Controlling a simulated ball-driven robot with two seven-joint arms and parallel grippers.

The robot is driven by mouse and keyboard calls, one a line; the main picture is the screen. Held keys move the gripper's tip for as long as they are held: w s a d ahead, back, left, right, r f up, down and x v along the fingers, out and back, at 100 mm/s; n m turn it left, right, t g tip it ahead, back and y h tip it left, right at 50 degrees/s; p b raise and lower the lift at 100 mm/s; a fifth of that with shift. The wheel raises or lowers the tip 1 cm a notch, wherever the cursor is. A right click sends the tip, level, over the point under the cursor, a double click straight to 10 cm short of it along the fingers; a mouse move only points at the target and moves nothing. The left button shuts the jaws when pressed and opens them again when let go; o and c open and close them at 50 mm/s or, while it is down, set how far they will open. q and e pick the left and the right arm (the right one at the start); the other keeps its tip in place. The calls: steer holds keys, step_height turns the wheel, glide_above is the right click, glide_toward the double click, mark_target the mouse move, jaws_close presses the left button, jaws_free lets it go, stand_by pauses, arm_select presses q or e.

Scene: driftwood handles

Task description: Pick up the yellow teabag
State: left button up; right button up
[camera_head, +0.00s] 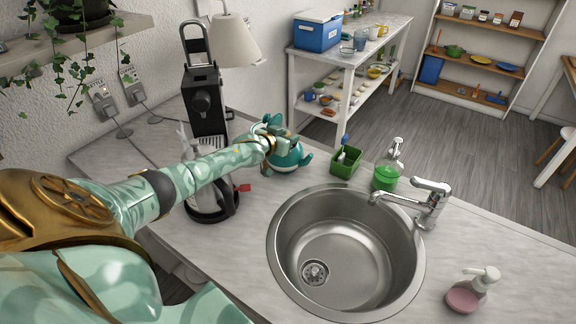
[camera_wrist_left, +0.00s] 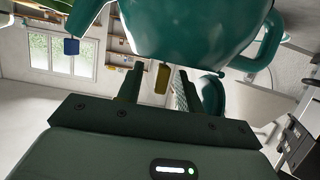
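The yellow teabag (camera_wrist_left: 162,79) shows in the left wrist view as a small yellow tag just below the teal teapot (camera_wrist_left: 190,35). It appears between the two fingers of my left gripper (camera_wrist_left: 158,74), with a visible gap on each side. In the head view my left gripper (camera_head: 272,137) is at the teal teapot (camera_head: 288,160) on the counter and partly covers it. The yellow teabag cannot be made out there. A blue tag (camera_wrist_left: 71,47) hangs at the left in the wrist view. My right gripper is not in view.
A green caddy (camera_head: 346,162), a green soap bottle (camera_head: 386,177) and the sink (camera_head: 288,235) are to the right of the teapot. Bare counter lies left of the sink.

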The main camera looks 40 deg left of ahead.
arm_select(q)
steer(key=shift+r, duration=0.1)
jaws_close()
step_height(320, 180, up, 10)
steer(key=p, duration=0.3)
steer(key=shift+r, duration=0.25)
step_height(320, 180, up, 2)
steer(key=p, duration=0.3)
steer(key=shift+r, duration=0.25)
